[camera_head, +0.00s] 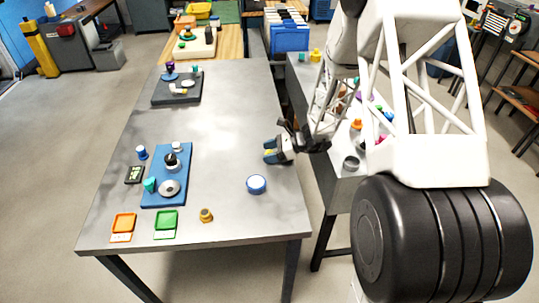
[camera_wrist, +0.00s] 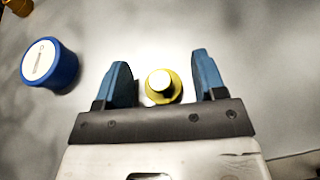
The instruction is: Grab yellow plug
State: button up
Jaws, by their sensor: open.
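The yellow plug (camera_wrist: 163,86) stands between the two blue fingertips of my gripper (camera_wrist: 160,82) in the wrist view, seen from above with a pale round top. There is a gap on each side of it, and neither finger seems to touch it. In the head view, my gripper (camera_head: 270,151) is low over the right edge of the grey table, open. Only a small bit of yellow shows at its fingers there; the rest of the plug is hidden.
A blue-rimmed round cap (camera_head: 257,184) stands near the gripper and also shows in the wrist view (camera_wrist: 50,65). An amber fitting (camera_head: 206,215), green tray (camera_head: 166,223), orange tray (camera_head: 123,225) and blue board (camera_head: 181,150) with parts lie left. The table middle is clear.

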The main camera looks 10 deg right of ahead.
aim_at(270, 152)
jog(key=c, duration=0.9)
jog(key=shift+r, duration=0.15)
jog(key=shift+r, duration=0.85)
jog(key=shift+s+r, duration=0.2)
jog(key=shift+r, duration=0.65)
jog(key=s, duration=0.5)
jog(key=s+d+r, duration=0.1)
jog(key=s, duration=0.4)
jog(key=s+d, duration=0.1)
jog(key=s, duration=0.4)
jog(key=shift+s+r, duration=0.15)
jog(key=shift+s, duration=0.1)
